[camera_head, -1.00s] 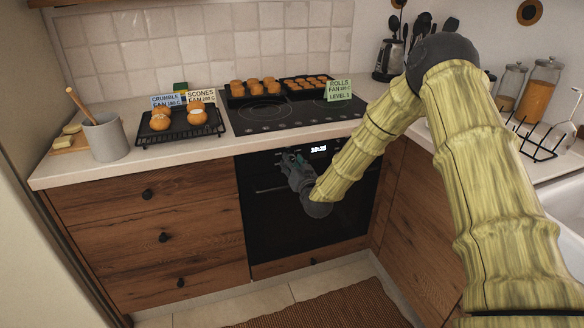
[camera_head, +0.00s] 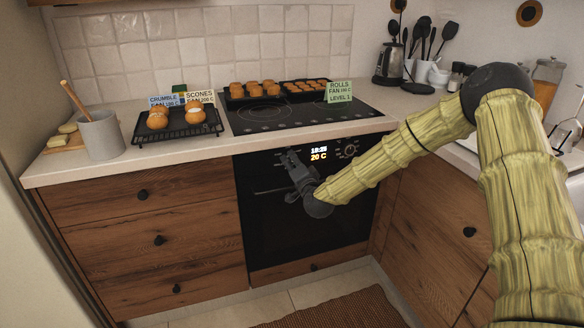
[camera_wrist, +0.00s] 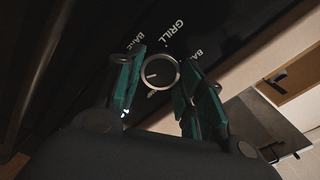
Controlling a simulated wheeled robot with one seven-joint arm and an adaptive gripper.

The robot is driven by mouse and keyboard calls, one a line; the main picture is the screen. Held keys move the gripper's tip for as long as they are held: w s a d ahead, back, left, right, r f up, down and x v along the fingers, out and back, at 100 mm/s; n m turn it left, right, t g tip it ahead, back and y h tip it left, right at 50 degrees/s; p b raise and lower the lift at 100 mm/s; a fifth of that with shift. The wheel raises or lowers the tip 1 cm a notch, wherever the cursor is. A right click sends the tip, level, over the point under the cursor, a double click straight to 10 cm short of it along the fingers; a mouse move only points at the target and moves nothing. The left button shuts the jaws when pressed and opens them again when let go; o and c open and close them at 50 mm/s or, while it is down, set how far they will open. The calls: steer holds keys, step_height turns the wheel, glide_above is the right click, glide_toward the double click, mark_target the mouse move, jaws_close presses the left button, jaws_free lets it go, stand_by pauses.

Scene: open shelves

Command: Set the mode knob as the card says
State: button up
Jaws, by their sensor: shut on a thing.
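The mode knob (camera_wrist: 160,72) is a round dark dial with a pale rim and a white mark pointing left in the wrist view. GRILL and partly hidden BAKE lettering surround it. My gripper (camera_wrist: 160,75) has its green fingers on either side of the knob, shut on it. In the head view my gripper (camera_head: 284,159) covers the knob at the oven panel's left. The oven display (camera_head: 319,153) reads 18:25 and 20 C. The rolls card (camera_head: 340,91) reads FAN and LEVEL 1; its temperature is small. The crumble card (camera_head: 166,101) and scones card (camera_head: 200,98) also read FAN.
A second knob (camera_head: 350,150) is right of the display. Rolls trays (camera_head: 236,98) stand on the hob, and a rack (camera_head: 180,132) with baked goods stands left.

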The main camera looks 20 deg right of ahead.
steer(key=shift+d+m, duration=0.15)
steer(key=shift+m, duration=0.15)
steer(key=o, duration=0.8)
steer(key=shift+c, duration=0.2)
steer(key=shift+s, duration=0.15)
steer(key=s, duration=1.1)
steer(key=shift+s+d, duration=0.2)
steer(key=shift+s, duration=0.15)
